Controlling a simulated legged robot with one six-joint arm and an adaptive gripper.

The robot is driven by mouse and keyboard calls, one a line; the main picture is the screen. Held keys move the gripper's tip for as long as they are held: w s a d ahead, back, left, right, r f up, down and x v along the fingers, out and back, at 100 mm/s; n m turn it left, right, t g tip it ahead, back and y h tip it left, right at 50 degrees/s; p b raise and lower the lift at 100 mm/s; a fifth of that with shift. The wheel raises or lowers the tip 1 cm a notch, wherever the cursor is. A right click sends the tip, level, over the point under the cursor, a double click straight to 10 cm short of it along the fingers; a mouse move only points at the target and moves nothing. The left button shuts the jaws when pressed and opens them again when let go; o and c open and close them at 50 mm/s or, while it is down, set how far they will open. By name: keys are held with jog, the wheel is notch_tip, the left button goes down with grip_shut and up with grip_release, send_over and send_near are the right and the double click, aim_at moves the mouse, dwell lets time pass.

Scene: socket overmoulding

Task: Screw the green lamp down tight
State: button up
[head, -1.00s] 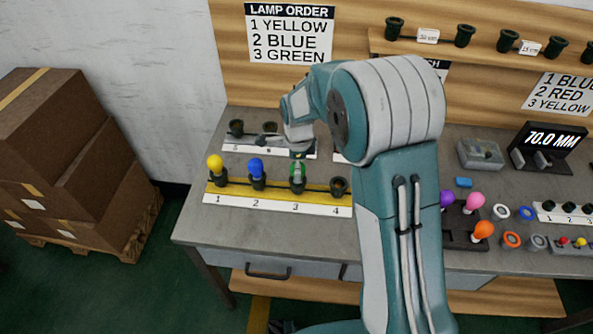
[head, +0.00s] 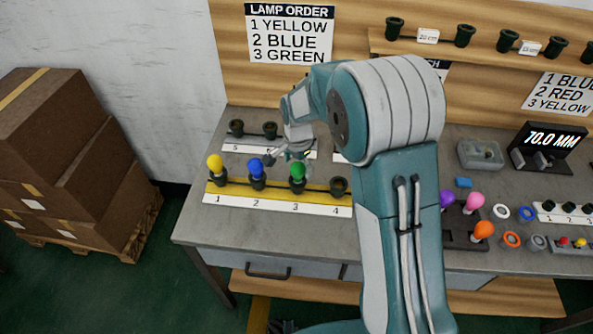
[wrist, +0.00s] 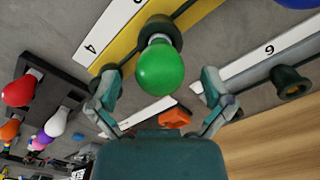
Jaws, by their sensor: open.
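The green lamp (head: 297,172) stands upright in the dark socket (head: 297,187) at position 3 of the yellow and white strip. In the wrist view the green bulb (wrist: 160,68) is in front of its socket (wrist: 158,30), with a pale collar showing between them. My gripper (head: 288,158) is open just behind and above the green lamp. In the wrist view the fingers (wrist: 160,84) are spread on either side of the bulb, with a clear gap at each side. How far the lamp is threaded in cannot be told.
On the same strip (head: 270,206), a yellow lamp (head: 215,162) stands at 1 and a blue lamp (head: 256,168) at 2. Socket 4 (head: 339,187) is empty. A rear strip holds empty sockets (head: 236,128). A dark tray (head: 460,233) with more lamps is at right.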

jog(key=n, duration=0.6)
jog(key=shift+n, duration=0.4)
jog(key=n, duration=0.7)
jog(key=c, duration=1.1)
jog(key=shift+o, duration=0.2)
jog(key=m, duration=0.4)
jog(key=shift+m, duration=0.3)
